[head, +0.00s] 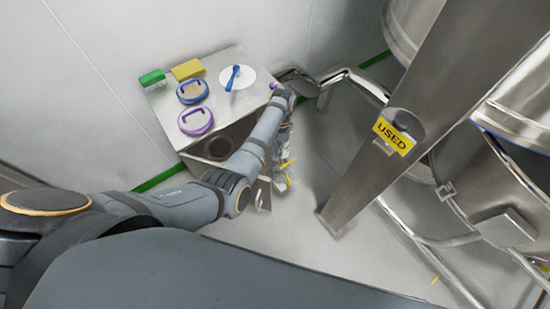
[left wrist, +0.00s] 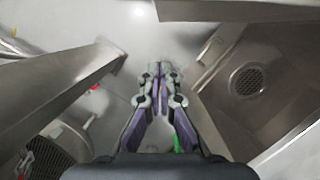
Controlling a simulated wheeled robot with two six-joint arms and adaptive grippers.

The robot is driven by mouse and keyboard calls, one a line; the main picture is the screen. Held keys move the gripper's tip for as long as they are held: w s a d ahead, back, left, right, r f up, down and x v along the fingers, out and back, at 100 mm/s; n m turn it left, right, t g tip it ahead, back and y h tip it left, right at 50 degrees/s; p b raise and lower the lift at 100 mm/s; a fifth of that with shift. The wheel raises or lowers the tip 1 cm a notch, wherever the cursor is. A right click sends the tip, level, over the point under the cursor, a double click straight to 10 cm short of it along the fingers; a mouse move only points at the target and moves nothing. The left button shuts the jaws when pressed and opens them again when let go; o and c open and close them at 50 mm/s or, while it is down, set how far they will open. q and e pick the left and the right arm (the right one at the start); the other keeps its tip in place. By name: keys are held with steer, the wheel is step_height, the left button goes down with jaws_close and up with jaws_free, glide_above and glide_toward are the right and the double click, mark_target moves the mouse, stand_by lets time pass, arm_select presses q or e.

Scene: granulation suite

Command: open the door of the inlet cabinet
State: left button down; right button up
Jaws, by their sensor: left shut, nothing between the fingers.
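The steel cabinet (head: 165,104) stands against the wall left of centre in the head view, with cleaning items on its top. Below the top, a dark recess with a round grille (head: 220,147) shows. In the left wrist view the grille (left wrist: 247,80) lies inside a steel recess on the right, so the cabinet looks open. A small steel panel (head: 263,192) beside my gripper may be its door; I cannot tell. My left gripper (head: 282,182) is shut and empty, just right of the cabinet; its fingers also show in the left wrist view (left wrist: 160,76). My right gripper is out of view.
On top lie a green brush (head: 152,78), yellow sponge (head: 187,69), two handled pads and a blue tool (head: 233,77) on a white disc. A slanted steel post (head: 375,165) with a "USED" sign (head: 393,136) stands right of my arm, before steel vessels and pipes.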

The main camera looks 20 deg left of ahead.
arm_select(q)
steer(key=s+f+p, duration=0.2)
steer(key=s+f, duration=0.4)
steer(key=f, duration=0.1)
steer(key=shift+p, duration=0.35)
steer(key=shift+w+f, duration=0.1)
steer(key=shift+f, duration=0.05)
